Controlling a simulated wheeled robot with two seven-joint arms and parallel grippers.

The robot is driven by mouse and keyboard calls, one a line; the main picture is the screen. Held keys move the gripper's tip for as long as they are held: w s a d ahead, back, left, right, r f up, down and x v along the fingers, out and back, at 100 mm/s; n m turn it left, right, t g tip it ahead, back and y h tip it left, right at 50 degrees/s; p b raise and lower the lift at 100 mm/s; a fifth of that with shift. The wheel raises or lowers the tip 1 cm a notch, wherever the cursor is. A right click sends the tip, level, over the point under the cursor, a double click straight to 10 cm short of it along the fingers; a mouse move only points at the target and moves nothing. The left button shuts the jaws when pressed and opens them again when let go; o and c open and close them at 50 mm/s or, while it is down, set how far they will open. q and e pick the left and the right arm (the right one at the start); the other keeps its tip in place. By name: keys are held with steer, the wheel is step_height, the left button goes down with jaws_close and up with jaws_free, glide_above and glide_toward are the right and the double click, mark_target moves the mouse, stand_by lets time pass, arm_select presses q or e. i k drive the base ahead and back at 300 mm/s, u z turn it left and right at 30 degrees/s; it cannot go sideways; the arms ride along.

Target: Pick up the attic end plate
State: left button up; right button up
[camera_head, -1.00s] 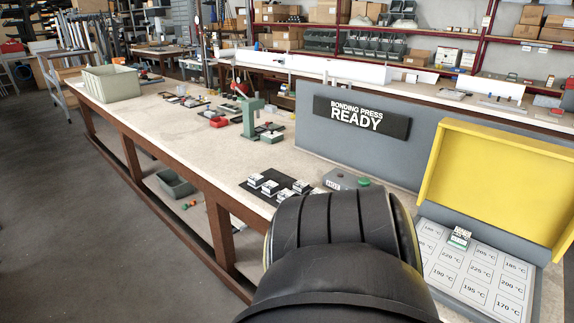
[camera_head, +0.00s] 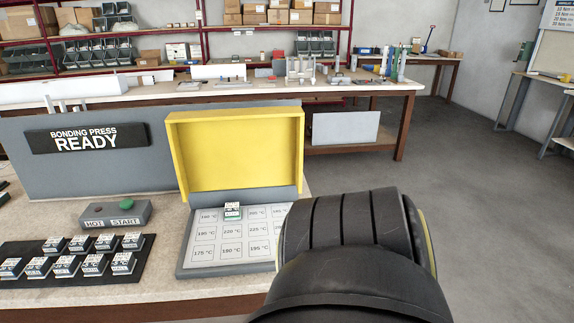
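I cannot make out which thing is the attic end plate; no part in view can be read as such. Neither of my grippers shows. A large dark ribbed link of one of my arms fills the lower right and hides the bench corner and part of the temperature panel (camera_head: 203,249). Far parts on the rear bench (camera_head: 381,92), such as a pale upright fixture (camera_head: 300,68) and small grey pieces, are too small to identify.
The near bench (camera_head: 150,289) carries a black mat (camera_head: 58,258) with several labelled blocks, a HOT/START box (camera_head: 115,214), a "BONDING PRESS READY" sign (camera_head: 88,138) and an open yellow lid (camera_head: 236,151). One block (camera_head: 232,211) sits on the panel. Floor (camera_head: 470,210) at right is clear.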

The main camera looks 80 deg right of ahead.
mark_target(232, 210)
steer(key=z, duration=1.8)
